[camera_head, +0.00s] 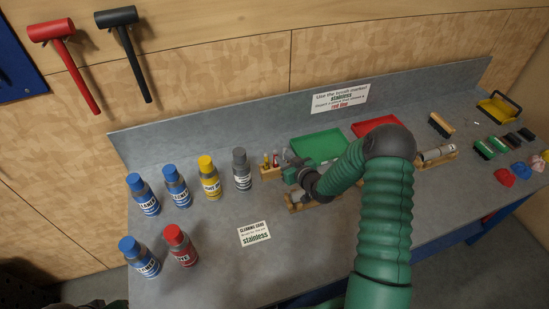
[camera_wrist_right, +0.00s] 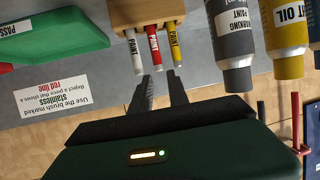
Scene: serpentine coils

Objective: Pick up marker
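A wooden holder (camera_wrist_right: 147,12) carries three markers side by side: a white-labelled one (camera_wrist_right: 135,52), a red one (camera_wrist_right: 153,45) and a yellow one (camera_wrist_right: 175,45). In the head view the holder (camera_head: 270,173) stands on the bench, right of the grey bottle. My right gripper (camera_wrist_right: 160,78) is open and empty. Its two fingers point at the marker ends, with the tips just short of them, near the red marker. In the head view my right gripper (camera_head: 290,168) is beside the holder, partly hidden by my green arm. My left gripper is not in view.
Blue, yellow, grey and red bottles (camera_head: 209,178) stand left of the holder. A green tray (camera_head: 318,145) and red tray (camera_head: 374,126) lie behind my arm. A cleaning card (camera_head: 254,233) lies in front. Brushes (camera_head: 490,147) are far right.

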